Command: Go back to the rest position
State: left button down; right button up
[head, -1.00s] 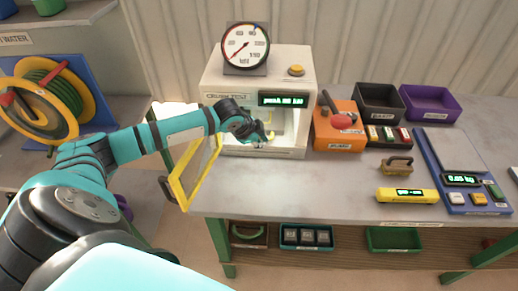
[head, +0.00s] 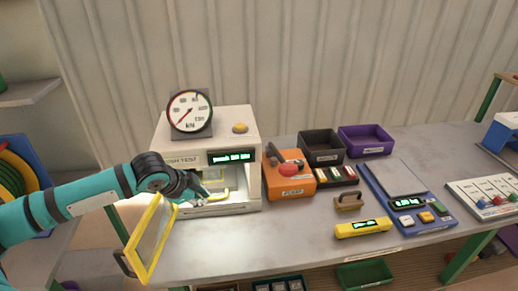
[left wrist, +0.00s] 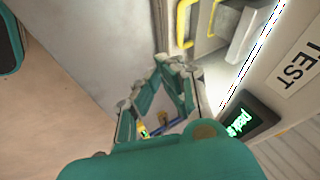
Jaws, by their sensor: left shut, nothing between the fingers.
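My left gripper (head: 199,197) is at the left front of the white press (head: 208,137), by its lit opening. Its fingers are shut and empty. In the left wrist view the gripper (left wrist: 163,75) shows in the middle, with the press front to its right. The press has a round dial (head: 190,112) on top, an orange-yellow button (head: 240,128) and a green-lit display (head: 231,157). Its yellow-framed door (head: 150,238) stands open towards the front left, close to my left forearm. A yellow handle-like part shows inside the opening. My right gripper is not in view.
Right of the press are an orange box (head: 290,182), a black bin (head: 322,148), a purple bin (head: 366,140), a yellow display bar (head: 362,228) and a blue scale (head: 437,222). The table front (head: 290,240) before the press is bare. A shelf (head: 30,93) stands at left.

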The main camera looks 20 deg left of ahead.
pick_arm(q)
jog(key=s+d+f+g+h, duration=0.1)
jog(key=s+d+f, duration=0.35)
jog(key=d, duration=0.35)
jog(key=s+d+f+h, duration=0.1)
jog(key=s+d+f, duration=0.3)
jog(key=d+f, duration=0.25)
jog(key=s+d+f+n+g+y, duration=0.2)
jog(key=s+n, duration=0.7)
jog(key=s, duration=0.7)
notch_tip(320, 180, down, 29)
jog(key=s+g+b, duration=0.2)
jog(key=s+a+f, duration=0.3)
jog(key=s+f, duration=1.3)
jog(key=shift+s+a+f+m+g+y+b, duration=0.15)
jog(key=shift+s+f+m+g+y+b, duration=0.1)
jog(key=shift+m+g+y+b, duration=0.15)
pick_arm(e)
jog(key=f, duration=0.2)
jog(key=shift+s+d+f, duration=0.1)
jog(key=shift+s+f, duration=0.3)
